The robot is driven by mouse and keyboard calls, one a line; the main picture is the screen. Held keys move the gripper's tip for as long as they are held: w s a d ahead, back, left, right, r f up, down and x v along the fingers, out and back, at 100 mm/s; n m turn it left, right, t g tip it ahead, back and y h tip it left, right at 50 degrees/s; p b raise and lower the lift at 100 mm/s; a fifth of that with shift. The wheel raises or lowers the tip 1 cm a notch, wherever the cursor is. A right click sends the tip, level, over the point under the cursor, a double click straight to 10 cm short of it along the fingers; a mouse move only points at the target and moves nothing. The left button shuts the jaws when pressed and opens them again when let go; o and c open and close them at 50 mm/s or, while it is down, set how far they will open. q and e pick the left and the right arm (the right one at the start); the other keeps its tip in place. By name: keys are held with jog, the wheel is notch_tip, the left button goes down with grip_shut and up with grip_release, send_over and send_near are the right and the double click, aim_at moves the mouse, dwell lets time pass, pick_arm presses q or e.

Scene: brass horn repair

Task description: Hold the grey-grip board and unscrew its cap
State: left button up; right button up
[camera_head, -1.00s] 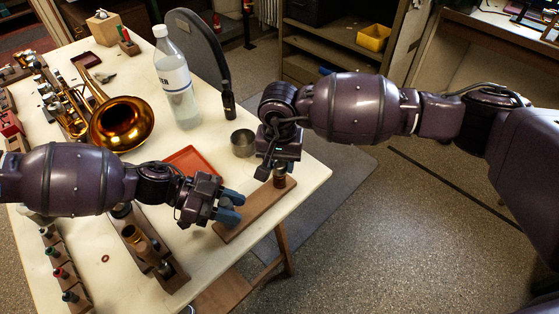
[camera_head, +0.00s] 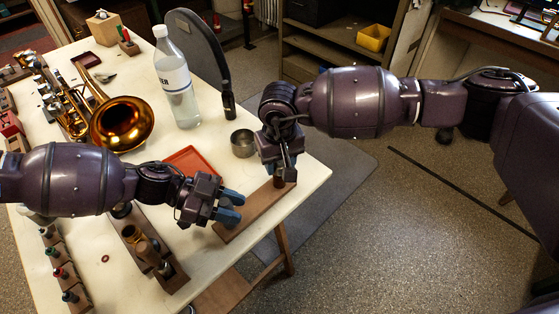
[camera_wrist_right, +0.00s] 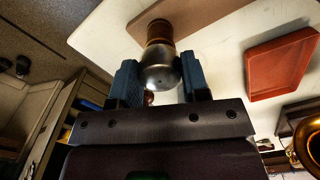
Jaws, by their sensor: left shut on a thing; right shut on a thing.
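The brown wooden board (camera_head: 256,208) lies at the table's near right edge. My left gripper (camera_head: 230,207) is shut on the board's left end; its blue-grey fingers hide the grip there. A short brown post (camera_wrist_right: 160,33) stands at the board's other end, with a rounded metal cap (camera_wrist_right: 160,70) on it. My right gripper (camera_wrist_right: 161,84) is shut on the cap, with one finger on each side. In the head view this gripper (camera_head: 282,176) is over the post and hides most of the cap.
An orange-red tray (camera_head: 193,160) and a grey metal cup (camera_head: 242,143) stand close behind the board. A clear bottle (camera_head: 180,95), a small dark bottle (camera_head: 229,106) and a brass horn (camera_head: 121,124) are further back. A wooden block with brass parts (camera_head: 150,258) is near my left gripper.

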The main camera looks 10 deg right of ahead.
dwell(0.3)
jog(key=n, duration=0.5)
dwell(0.4)
jog(key=n, duration=0.5)
jog(key=o, duration=1.1)
